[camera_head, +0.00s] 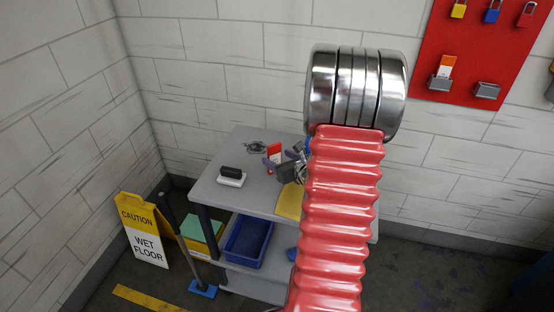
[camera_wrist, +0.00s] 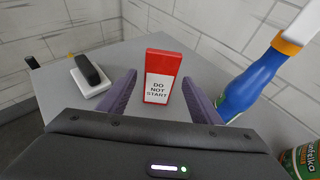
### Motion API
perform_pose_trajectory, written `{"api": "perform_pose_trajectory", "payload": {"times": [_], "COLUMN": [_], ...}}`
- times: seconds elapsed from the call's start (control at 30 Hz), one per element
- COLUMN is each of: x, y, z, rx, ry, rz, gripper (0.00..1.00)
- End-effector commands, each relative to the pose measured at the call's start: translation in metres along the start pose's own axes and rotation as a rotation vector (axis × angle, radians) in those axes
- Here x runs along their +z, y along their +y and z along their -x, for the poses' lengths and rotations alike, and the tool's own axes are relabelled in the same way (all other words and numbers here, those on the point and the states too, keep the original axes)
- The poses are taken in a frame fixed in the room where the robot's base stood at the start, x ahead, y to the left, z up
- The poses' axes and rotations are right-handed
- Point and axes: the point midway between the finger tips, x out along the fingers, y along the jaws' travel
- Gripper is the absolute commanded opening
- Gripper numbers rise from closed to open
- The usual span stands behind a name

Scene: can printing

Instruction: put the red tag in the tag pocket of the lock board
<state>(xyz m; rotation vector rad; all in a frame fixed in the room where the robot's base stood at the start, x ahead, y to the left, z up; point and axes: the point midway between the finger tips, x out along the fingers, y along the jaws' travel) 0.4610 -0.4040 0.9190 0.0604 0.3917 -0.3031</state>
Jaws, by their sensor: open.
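The red tag (camera_wrist: 164,61), with a white "DO NOT START" label, stands upright on the grey cart top; it also shows in the head view (camera_head: 275,151). My gripper (camera_wrist: 159,84) is open, its purple fingers on either side of the tag with gaps at both sides. In the head view my gripper (camera_head: 282,161) is low over the cart, partly hidden by my arm. The red lock board (camera_head: 480,50) hangs on the wall at upper right.
Yellow, blue and red padlocks (camera_head: 492,14) hang along the board's top. A black-and-white eraser-like block (camera_wrist: 87,75) lies left of the tag. A blue spray bottle (camera_wrist: 255,85) and a can (camera_wrist: 303,160) stand to the right. A wet-floor sign (camera_head: 145,230) stands left of the cart.

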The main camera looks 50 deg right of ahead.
Motion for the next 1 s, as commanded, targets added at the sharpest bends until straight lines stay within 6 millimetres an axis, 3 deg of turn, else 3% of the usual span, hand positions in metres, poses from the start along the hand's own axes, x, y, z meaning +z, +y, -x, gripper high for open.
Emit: {"api": "perform_pose_trajectory", "payload": {"times": [0.6,0.8,1.0], "x": [0.0,0.0,0.0], "y": [-0.001,-0.001,0.0], "z": [0.089,0.104,0.107], "rx": [-0.003,-0.002,0.0], "ry": [-0.001,-0.001,-0.001], "rz": [0.0,0.0,0.0], "gripper": [0.59,0.59,0.59]}}
